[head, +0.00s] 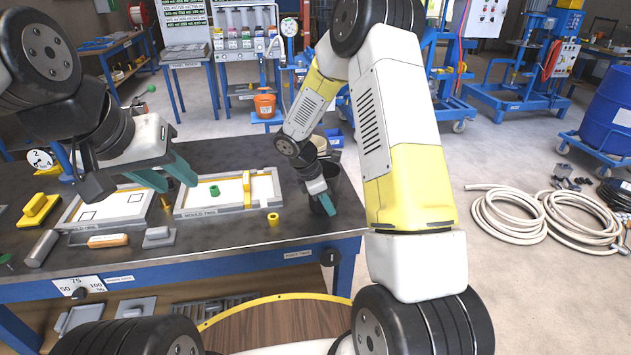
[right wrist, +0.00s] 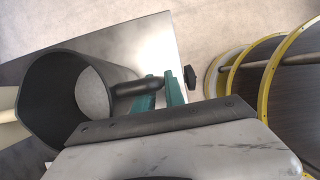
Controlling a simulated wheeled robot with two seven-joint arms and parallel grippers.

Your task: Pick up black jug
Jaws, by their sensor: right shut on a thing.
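The black jug (head: 334,181) stands at the right end of the dark worktable in the head view, partly hidden by my right gripper. In the right wrist view the jug (right wrist: 42,92) is a wide, open, dark cylinder, and its handle lies between the green fingers. My right gripper (head: 326,203) is shut on the jug's handle; it also shows in the right wrist view (right wrist: 160,91). I cannot tell whether the jug touches the table. My left gripper (head: 177,184) is open and empty above the trays on the table's left part.
Two framed trays (head: 235,208) lie mid-table, with a green ring (head: 214,190) in one. A small yellow ring (head: 273,218) stands left of the jug. An orange-handled tool (head: 108,241) lies near the front edge. Hoses (head: 510,215) lie on the floor at right.

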